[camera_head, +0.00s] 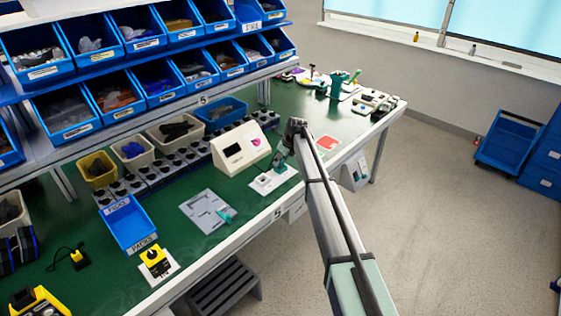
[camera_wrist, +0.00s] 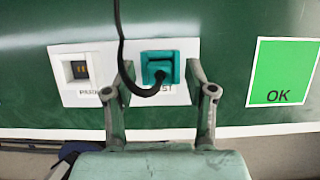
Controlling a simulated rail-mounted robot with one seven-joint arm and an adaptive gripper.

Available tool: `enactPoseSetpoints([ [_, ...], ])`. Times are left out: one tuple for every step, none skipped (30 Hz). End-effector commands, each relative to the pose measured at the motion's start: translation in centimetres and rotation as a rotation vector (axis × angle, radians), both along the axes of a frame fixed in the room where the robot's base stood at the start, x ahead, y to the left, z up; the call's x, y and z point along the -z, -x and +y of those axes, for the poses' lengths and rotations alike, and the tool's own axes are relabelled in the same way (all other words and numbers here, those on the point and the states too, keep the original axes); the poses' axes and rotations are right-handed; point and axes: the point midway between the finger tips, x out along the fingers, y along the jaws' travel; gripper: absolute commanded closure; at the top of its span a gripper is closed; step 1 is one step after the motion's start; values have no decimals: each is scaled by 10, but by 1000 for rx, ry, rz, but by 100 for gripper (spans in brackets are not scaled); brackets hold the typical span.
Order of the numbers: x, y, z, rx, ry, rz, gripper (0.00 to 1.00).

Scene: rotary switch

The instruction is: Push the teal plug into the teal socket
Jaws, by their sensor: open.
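In the wrist view a teal block (camera_wrist: 157,66) sits on a white plate (camera_wrist: 188,48) whose label is partly covered. A black cable (camera_wrist: 121,45) loops into its middle. I cannot separate the teal plug from the teal socket there or tell how deep the plug sits. My gripper (camera_wrist: 162,88) is open, with one finger on each side of the block and nothing visibly held between them. In the head view my gripper (camera_head: 284,153) is over the bench's front part, beside a white plate (camera_head: 268,181); the plug is not clear there.
A white plate marked PARK with a dark opening (camera_wrist: 79,70) lies left of the teal block. A green OK square (camera_wrist: 282,72) lies to the right. In the head view a beige box (camera_head: 240,146) stands behind my gripper, and a grey tray (camera_head: 208,210) lies to the left.

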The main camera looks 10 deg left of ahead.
Motion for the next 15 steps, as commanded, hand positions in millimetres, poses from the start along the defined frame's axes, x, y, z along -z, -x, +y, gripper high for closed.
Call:
enactPoseSetpoints([
  [-7,3,-3,0,0,-1,45],
  [-12,4,-4,0,0,-1,45],
  [-18,5,-6,0,0,-1,45],
  [-24,7,-8,1,0,-3,45],
  [-29,8,-10,1,0,-3,45],
  [-36,10,-12,1,0,-3,45],
  [-41,11,-14,0,0,-1,45],
  [-47,13,-16,1,0,-3,45],
  [-55,14,-18,1,0,-3,45],
  [-60,16,-20,1,0,-3,45],
  [-64,17,-22,1,0,-2,45],
  [-71,18,-24,0,0,-1,45],
  [-76,19,-26,1,0,-3,45],
  [-80,20,-27,1,0,-3,45],
  [-85,21,-29,1,0,-3,45],
])
